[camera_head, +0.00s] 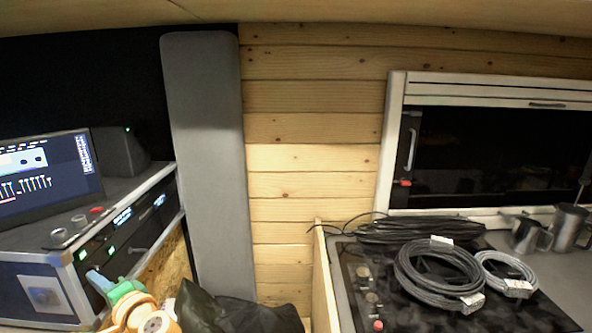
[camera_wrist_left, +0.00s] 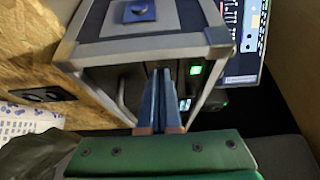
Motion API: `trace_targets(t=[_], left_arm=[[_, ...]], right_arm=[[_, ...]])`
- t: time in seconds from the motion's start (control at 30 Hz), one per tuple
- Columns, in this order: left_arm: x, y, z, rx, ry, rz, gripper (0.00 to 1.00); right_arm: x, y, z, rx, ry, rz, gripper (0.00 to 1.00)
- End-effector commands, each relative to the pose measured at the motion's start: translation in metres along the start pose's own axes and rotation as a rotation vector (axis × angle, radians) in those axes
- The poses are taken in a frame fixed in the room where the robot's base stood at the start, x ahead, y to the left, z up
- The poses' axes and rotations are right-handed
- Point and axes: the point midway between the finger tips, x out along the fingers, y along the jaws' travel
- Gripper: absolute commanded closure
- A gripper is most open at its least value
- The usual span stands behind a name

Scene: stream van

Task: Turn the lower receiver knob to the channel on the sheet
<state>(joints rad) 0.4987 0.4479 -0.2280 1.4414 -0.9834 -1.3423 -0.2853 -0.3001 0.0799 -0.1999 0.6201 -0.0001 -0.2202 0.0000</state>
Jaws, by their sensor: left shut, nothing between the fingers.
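The rack case (camera_head: 72,262) with metal edges stands at the left in the head view. Its front holds dark receiver units (camera_head: 125,232) with small green lights and lit displays. In the left wrist view, a green light (camera_wrist_left: 195,70) and a small display (camera_wrist_left: 184,104) show beside my fingers. My left gripper (camera_head: 93,274) is shut and empty, its blue fingers close in front of the lower part of the rack front. The fingertips also show in the wrist view (camera_wrist_left: 161,72). I cannot make out the lower knob, nor tell whether the fingers touch anything. No readable channel sheet shows.
A monitor (camera_head: 45,172) and small round items (camera_head: 78,220) stand on the case. A dark bag (camera_head: 235,312) lies below, right of my arm. A grey padded panel (camera_head: 205,150) stands behind. Coiled cables (camera_head: 437,275) and metal jugs (camera_head: 570,225) are on the right counter.

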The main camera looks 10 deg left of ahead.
Motion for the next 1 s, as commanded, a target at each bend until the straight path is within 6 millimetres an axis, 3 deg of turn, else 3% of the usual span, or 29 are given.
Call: trace_targets(t=[0.13,0.43,0.77,0.87,1.0], left_arm=[[-0.009,0.0,-0.002,0.0,0.0,0.002,1.0],[-0.05,0.0,-0.024,-0.001,0.0,0.002,1.0],[-0.055,0.001,-0.026,-0.001,0.0,0.004,1.0],[-0.065,0.03,-0.023,-0.025,0.032,0.095,1.0],[-0.118,0.125,-0.001,-0.124,0.113,0.455,1.0]], right_arm=[[-0.004,0.0,0.0,0.0,0.0,0.0,0.5],[-0.004,0.0,0.0,0.0,0.0,0.0,0.5],[-0.004,0.0,-0.001,0.0,0.0,0.0,0.5],[-0.004,0.0,-0.001,0.0,0.0,0.0,0.5],[-0.004,0.0,-0.001,0.0,0.0,0.0,0.5]])
